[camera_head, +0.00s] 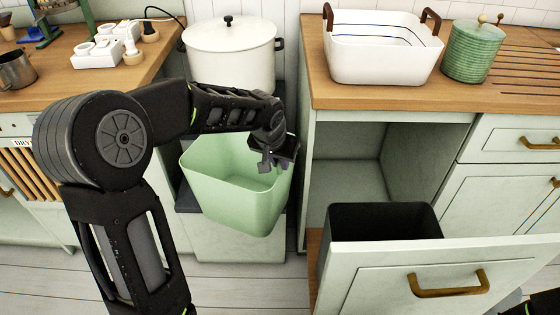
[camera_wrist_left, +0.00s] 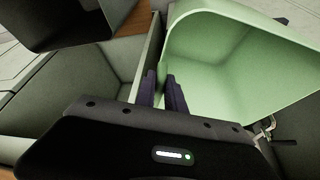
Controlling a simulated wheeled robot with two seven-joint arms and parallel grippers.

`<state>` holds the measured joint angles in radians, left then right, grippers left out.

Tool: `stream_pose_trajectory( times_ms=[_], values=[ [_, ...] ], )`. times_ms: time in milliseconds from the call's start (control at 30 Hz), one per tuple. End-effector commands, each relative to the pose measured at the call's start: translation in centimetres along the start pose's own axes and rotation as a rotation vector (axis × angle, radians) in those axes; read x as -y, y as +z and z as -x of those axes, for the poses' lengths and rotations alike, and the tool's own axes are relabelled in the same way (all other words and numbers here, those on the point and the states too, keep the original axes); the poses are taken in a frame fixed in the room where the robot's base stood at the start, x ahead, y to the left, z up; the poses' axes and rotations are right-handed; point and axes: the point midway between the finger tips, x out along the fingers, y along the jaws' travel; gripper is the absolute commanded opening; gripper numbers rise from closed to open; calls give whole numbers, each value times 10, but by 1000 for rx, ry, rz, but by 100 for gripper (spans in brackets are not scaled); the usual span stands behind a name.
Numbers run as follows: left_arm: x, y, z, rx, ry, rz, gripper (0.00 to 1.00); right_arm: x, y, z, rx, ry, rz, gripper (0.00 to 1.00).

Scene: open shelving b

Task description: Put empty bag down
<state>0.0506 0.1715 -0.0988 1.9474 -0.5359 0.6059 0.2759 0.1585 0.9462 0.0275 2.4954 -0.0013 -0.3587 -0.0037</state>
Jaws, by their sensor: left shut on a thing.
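A light green open-topped bin (camera_head: 235,200) is in the gap between the two counters, a little tilted. It looks empty, and I see no separate bag. My left gripper (camera_head: 268,163) is shut on the bin's right rim. In the left wrist view, the fingers (camera_wrist_left: 163,92) sit on either side of the green wall of the bin (camera_wrist_left: 240,50). I cannot tell whether the bin's underside touches anything.
A black bin (camera_head: 385,222) stands in the pulled-out cabinet drawer (camera_head: 470,270) at right, beside an open cabinet space. A white pot (camera_head: 230,55) stands behind the green bin. A white basket (camera_head: 380,50) and a green jar (camera_head: 473,52) stand on the right counter.

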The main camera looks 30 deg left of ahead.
Motion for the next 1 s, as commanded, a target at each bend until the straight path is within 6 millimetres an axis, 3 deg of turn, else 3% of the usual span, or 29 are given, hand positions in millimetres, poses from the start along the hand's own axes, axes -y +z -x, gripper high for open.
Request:
stream_pose_trajectory(
  times_ms=[100,133,400,767,1000],
  values=[
    [0,1,-4,-1,0,0,0,-2,0,-4,0,0,0,36],
    [0,2,-4,0,0,0,15,-2,0,-4,0,0,0,36],
    [0,1,-3,0,0,0,36,-1,0,-3,0,0,0,36],
    [0,-1,3,0,0,0,36,1,0,2,0,0,0,36],
    [0,-2,37,-4,1,2,36,2,0,6,0,0,0,36]
  ],
)
